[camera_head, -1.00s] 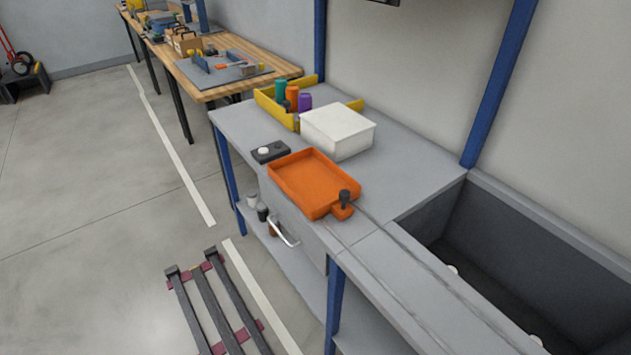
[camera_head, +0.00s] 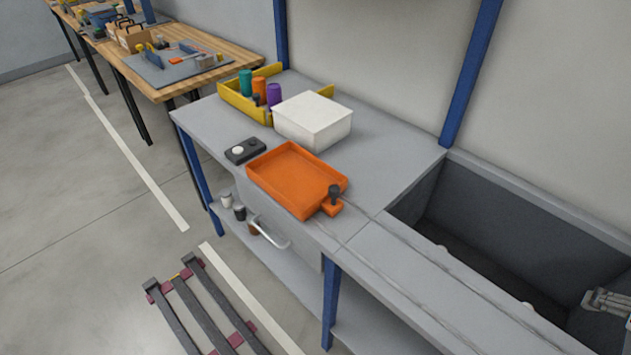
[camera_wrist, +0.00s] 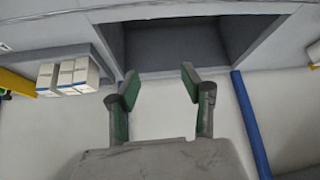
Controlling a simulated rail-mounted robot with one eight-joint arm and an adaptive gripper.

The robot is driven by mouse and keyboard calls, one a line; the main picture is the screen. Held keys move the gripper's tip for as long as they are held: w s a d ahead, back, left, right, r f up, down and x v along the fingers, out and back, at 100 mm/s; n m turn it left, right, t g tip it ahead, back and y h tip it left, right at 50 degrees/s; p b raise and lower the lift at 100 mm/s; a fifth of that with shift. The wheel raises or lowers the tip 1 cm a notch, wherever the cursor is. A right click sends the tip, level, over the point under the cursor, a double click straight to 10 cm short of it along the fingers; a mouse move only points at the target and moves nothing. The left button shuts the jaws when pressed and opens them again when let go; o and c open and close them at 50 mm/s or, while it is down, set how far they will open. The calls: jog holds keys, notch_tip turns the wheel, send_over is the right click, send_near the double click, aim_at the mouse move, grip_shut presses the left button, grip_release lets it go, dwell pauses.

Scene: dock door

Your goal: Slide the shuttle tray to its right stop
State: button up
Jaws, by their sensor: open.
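The orange shuttle tray (camera_head: 290,178) sits empty on the grey bench, at the left end of two thin rails (camera_head: 430,258). The rails run along the bench front toward the lower right. A black knob (camera_head: 334,192) stands upright on a small orange tab at the tray's right corner. My gripper (camera_head: 608,303) shows only in part at the right edge of the head view, over the sunken bin and well apart from the tray. In the wrist view my gripper (camera_wrist: 160,80) has its two fingers spread with nothing between them. The tray is not seen in the wrist view.
A white box (camera_head: 312,122) and a yellow bin (camera_head: 238,100) with bottles stand behind the tray. A black control box (camera_head: 245,150) lies left of it. A dark sunken bin (camera_head: 500,225) lies behind the rails. The rails right of the tray look clear.

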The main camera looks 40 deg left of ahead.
jog(key=w+a+r+g+p, duration=0.1)
jog(key=w+a+r+p, duration=0.1)
jog(key=w+a+r, duration=0.45)
jog(key=w+a+r+n+g+y+p, duration=0.1)
jog(key=w+a+r, duration=0.15)
jog(key=a, duration=0.65)
jog(key=w+a+r+g+p, duration=0.1)
jog(key=w+a+r+p, duration=0.1)
jog(key=w+a+r, duration=0.35)
jog(key=w+a+f+n+g+p, duration=0.1)
jog(key=a, duration=1)
jog(key=w+a+f+g+p, duration=0.1)
jog(key=w+a, duration=0.1)
jog(key=a, duration=0.9)
jog(key=n+g+h, duration=0.1)
jog(key=n+g, duration=0.1)
jog(key=n, duration=0.3)
send_near(334, 188)
notch_tip(334, 188, down, 10)
jog(key=shift+a+f+p, duration=0.1)
jog(key=shift+p, duration=0.2)
jog(key=shift+c, duration=0.5)
grip_shut()
